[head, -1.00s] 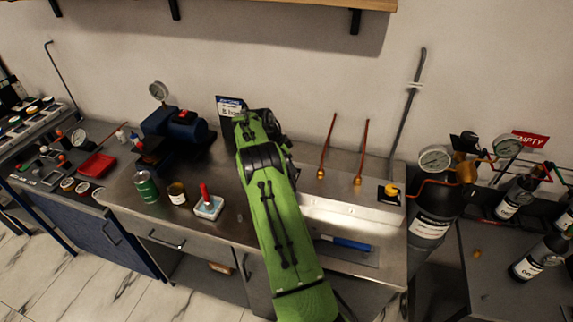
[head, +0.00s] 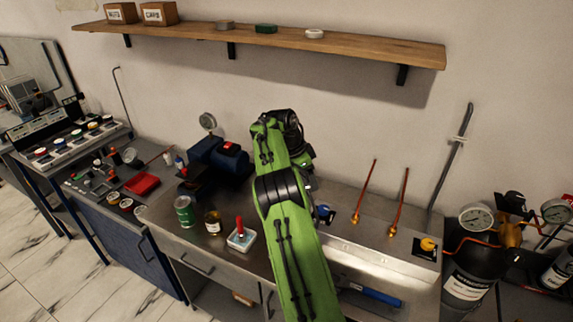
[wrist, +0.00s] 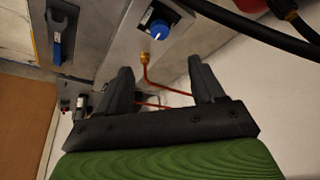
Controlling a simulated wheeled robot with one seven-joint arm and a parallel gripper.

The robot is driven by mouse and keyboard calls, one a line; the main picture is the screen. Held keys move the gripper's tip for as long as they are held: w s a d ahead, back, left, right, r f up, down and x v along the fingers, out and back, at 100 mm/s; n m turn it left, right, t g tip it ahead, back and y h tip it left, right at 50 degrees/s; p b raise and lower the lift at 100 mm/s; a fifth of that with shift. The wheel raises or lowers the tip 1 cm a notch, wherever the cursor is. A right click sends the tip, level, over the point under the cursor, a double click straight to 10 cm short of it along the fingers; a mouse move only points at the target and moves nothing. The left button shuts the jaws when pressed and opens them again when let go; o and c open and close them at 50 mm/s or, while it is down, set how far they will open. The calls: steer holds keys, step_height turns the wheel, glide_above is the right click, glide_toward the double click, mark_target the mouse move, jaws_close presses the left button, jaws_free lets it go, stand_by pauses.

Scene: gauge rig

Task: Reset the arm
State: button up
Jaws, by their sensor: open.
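My green arm reaches up over the bench in the head view, and its far end hides my gripper's fingers there. In the wrist view my gripper (wrist: 160,85) is open, with two dark fingers apart and nothing between their tips. Beyond the fingers are a blue knob (wrist: 158,29) on a metal panel and a thin copper tube (wrist: 146,70) with a brass fitting. The blue knob also shows in the head view (head: 324,214), just right of my arm.
A wooden shelf (head: 270,43) runs along the wall above. Two copper tubes (head: 366,190) and a yellow knob (head: 428,245) are to the right. A dark cylinder (head: 468,285) stands beyond.

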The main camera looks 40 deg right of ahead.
steer(key=s+a+r+n+t+y, duration=0.1)
steer(key=s+a+r+n+t, duration=0.1)
steer(key=s+a+r+n, duration=0.45)
steer(key=s+a+r+n+t+y, duration=0.15)
steer(key=s+a+r+n, duration=0.25)
steer(key=a+r, duration=0.55)
steer(key=s+a+f+n+t+y, duration=0.1)
steer(key=s+a+f+n, duration=0.1)
steer(key=s+a+n, duration=0.3)
steer(key=s+a+f+n+t, duration=0.2)
steer(key=s+a+n, duration=0.4)
steer(key=s+a, duration=0.5)
steer(key=s+f, duration=0.1)
steer(key=s, duration=0.1)
steer(key=shift+s+y, duration=0.35)
steer(key=shift+s, duration=0.05)
